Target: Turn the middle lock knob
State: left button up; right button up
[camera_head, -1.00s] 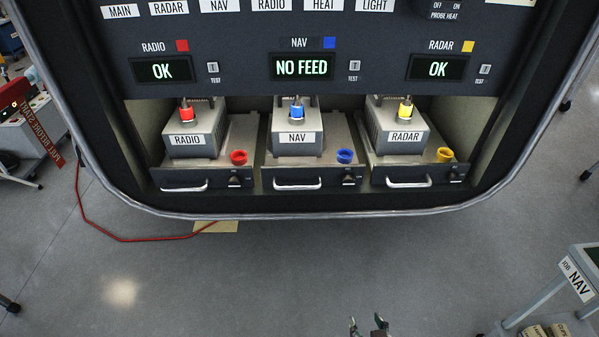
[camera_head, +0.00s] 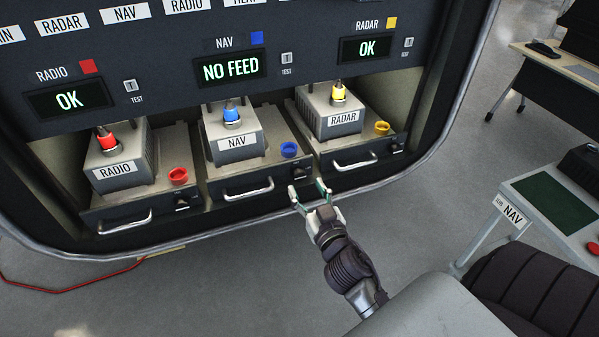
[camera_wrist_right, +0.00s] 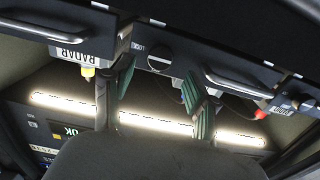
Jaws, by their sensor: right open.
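The middle lock knob (camera_wrist_right: 158,60) is a round dark knob with a slot, on the front of the NAV tray (camera_head: 248,190), right of that tray's handle in the head view. My right gripper (camera_head: 308,190) is open and empty just in front of and below the NAV tray's right end. In the right wrist view my right gripper (camera_wrist_right: 159,76) has its two green-padded fingers apart, with the knob between them in the picture; no contact shows. The NAV unit (camera_head: 236,145) sits on the tray, and the NAV display (camera_head: 230,69) reads NO FEED. My left gripper is out of view.
The RADIO unit (camera_head: 118,165) and RADAR unit (camera_head: 335,115) flank NAV, their displays reading OK. A blue cap (camera_head: 289,149) lies on the NAV tray. A NAV-labelled cart (camera_head: 512,212) stands right. A red cable (camera_head: 60,289) lies on the floor.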

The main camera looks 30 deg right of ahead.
aim_at(300, 177)
jog(key=shift+p+x, duration=0.35)
jog(key=shift+x, duration=2.05)
jog(key=shift+s, duration=0.1)
grip_shut()
